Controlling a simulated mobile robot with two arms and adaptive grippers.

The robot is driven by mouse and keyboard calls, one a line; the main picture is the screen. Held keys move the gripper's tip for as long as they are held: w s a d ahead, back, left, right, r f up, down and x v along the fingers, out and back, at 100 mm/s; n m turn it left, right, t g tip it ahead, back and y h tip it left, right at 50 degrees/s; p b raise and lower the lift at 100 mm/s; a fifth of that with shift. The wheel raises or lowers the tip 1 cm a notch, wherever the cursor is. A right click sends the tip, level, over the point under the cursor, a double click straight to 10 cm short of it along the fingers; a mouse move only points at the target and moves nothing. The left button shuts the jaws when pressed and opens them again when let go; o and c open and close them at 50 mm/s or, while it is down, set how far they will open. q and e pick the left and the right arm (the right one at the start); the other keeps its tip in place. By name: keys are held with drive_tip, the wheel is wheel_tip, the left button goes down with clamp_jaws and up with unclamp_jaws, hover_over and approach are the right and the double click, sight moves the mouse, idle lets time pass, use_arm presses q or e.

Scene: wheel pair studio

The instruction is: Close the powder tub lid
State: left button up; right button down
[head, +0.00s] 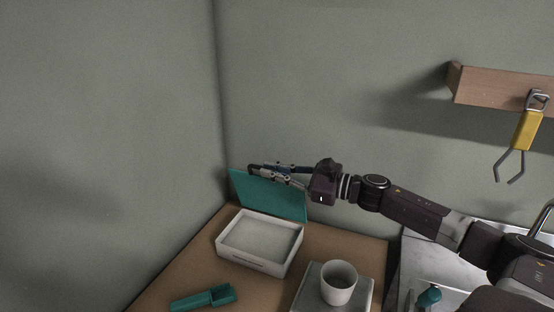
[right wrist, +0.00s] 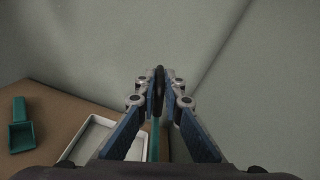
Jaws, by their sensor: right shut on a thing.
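The powder tub (head: 262,241) is a white rectangular box on the brown table, with pale powder inside. Its teal lid (head: 268,196) stands up open at the tub's back edge. My right gripper (head: 256,175) is at the lid's top edge, its fingers shut on the lid. In the right wrist view the fingers (right wrist: 160,85) come together over the thin teal edge of the lid (right wrist: 154,140), and part of the white tub (right wrist: 88,138) shows at lower left. The inside of the grip is partly hidden. My left gripper is in neither view.
A teal scoop (head: 203,298) lies at the table's front left; it also shows in the right wrist view (right wrist: 21,134). A white cup (head: 339,287) stands on a grey square base (head: 304,292) right of the tub. Yellow-handled tongs (head: 526,130) hang from a wooden wall rail (head: 490,88). Walls stand close behind the lid.

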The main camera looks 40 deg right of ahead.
drive_tip(key=shift+s+a+f+n+b, duration=0.15)
drive_tip(key=shift+s+a+f+n, duration=0.3)
drive_tip(key=shift+a, duration=0.35)
drive_tip(key=shift+s+a+f+n+b, duration=0.15)
drive_tip(key=shift+s+a+f+n, duration=0.25)
drive_tip(key=shift+a+n, duration=0.25)
drive_tip(key=shift+s+a+f+n+b, duration=0.15)
drive_tip(key=shift+s+a+f+n, duration=0.3)
drive_tip(key=shift+a, duration=0.45)
drive_tip(key=c, duration=2)
unclamp_jaws()
drive_tip(key=shift+c, duration=0.2)
drive_tip(key=v, duration=1.2)
drive_tip(key=shift+c, duration=0.3)
